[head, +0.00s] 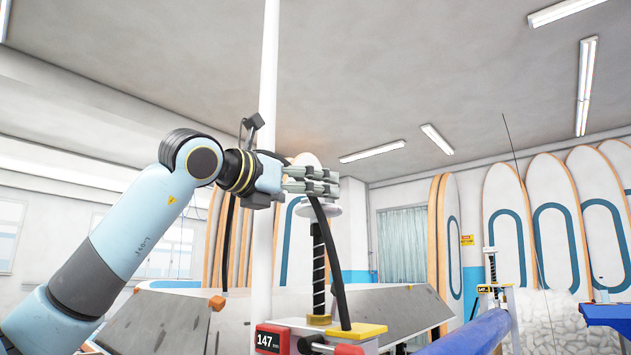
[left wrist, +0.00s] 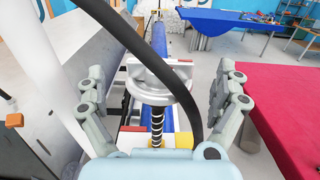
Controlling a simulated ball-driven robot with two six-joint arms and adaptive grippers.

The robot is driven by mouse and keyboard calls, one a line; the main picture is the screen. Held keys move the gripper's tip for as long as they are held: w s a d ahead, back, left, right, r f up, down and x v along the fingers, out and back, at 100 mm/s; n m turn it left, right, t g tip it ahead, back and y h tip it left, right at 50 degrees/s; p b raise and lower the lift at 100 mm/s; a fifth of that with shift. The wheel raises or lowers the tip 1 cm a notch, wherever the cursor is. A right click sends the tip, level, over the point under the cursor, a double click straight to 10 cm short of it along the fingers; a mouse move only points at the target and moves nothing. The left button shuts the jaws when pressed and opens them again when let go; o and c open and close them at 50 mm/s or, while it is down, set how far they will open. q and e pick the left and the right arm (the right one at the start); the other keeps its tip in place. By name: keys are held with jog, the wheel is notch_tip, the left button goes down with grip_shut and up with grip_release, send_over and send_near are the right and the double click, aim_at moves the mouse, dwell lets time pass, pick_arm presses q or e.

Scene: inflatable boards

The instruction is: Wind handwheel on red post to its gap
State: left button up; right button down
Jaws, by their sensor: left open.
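The handwheel (head: 322,210) is a pale disc on top of a black threaded screw (head: 318,265). It also shows in the left wrist view (left wrist: 160,76). The screw rises from a red-fronted post base (head: 262,336) with a display reading 147. My left gripper (head: 311,181) is at the wheel's height, its fingers partly covering the wheel's top in the head view. In the left wrist view my left gripper (left wrist: 161,98) is open, with its fingers apart on either side of the wheel. I cannot tell whether they touch it. My right gripper is not in view.
A black hose (left wrist: 172,60) arches close past the gripper and wheel. A white pole (head: 267,120) stands beside the arm. A grey slanted panel (head: 160,318) is at left, a blue roll (head: 470,335) at right. A red-topped table (left wrist: 270,125) stands right in the wrist view.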

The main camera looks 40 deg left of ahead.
pick_arm(q)
jog(key=shift+w+d+p, duration=0.1)
jog(key=shift+w+p, duration=0.3)
jog(key=shift+w, duration=1.3)
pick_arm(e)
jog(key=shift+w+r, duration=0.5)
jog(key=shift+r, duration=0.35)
pick_arm(q)
jog(key=shift+c, duration=0.5)
jog(key=shift+d, duration=0.1)
jog(key=c, duration=1)
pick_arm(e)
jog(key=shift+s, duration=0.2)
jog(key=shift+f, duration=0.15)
